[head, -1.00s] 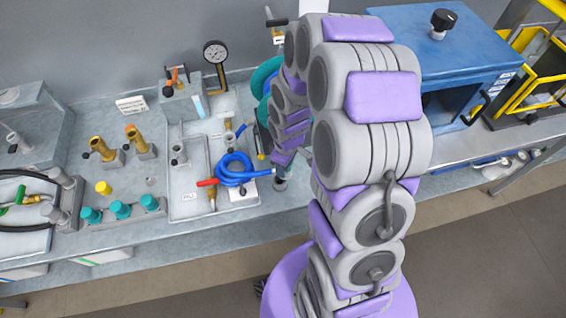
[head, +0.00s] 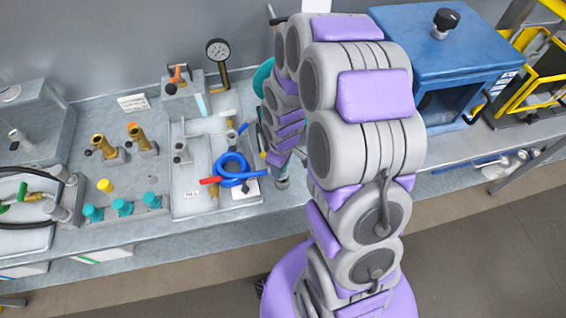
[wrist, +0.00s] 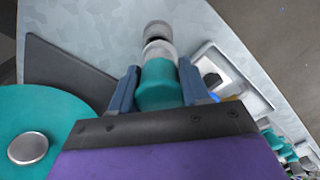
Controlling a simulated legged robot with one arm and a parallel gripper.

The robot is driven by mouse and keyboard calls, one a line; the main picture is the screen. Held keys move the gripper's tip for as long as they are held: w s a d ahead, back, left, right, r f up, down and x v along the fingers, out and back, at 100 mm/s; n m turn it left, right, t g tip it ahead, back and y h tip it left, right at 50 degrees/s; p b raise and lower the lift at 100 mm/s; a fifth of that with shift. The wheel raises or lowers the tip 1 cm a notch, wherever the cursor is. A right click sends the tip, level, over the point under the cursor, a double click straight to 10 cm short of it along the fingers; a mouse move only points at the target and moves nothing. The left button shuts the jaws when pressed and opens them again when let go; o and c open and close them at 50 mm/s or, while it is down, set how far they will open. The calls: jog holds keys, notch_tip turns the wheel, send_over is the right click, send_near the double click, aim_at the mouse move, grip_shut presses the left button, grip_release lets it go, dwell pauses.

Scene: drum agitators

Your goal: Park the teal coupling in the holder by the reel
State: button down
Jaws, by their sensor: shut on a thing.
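The teal coupling (wrist: 158,85) is between the two blue fingers of my gripper (wrist: 158,78) in the wrist view, and the gripper is shut on it. A grey knurled metal part (wrist: 158,48) is at its far end, with a darker grey round end (wrist: 156,29) beyond. I cannot tell whether that darker end belongs to the coupling or the holder. The teal reel (wrist: 38,125), with a silver hub, lies left of my gripper. In the head view the reel (head: 262,76) is partly hidden behind my arm. A small grey upright piece (head: 282,183) shows below my wrist there.
Several teal caps (head: 122,207) stand in a rack near the bench's front edge. A pressure gauge (head: 218,50) stands at the back. A blue cabinet (head: 440,45) is at the right.

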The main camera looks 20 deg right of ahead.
jog(key=shift+a+f, duration=0.3)
jog(key=shift+a, duration=0.05)
jog(key=shift+s+d+f+b, duration=0.25)
jog(key=shift+d+f+b, duration=0.1)
jog(key=shift+f, duration=0.55)
jog(key=shift+a+f, duration=0.1)
jog(key=shift+f, duration=0.05)
jog(key=c, duration=0.6)
grip_release()
jog(key=shift+o, duration=0.6)
jog(key=shift+f, duration=0.1)
jog(key=shift+w, duration=0.15)
jog(key=shift+a, duration=0.1)
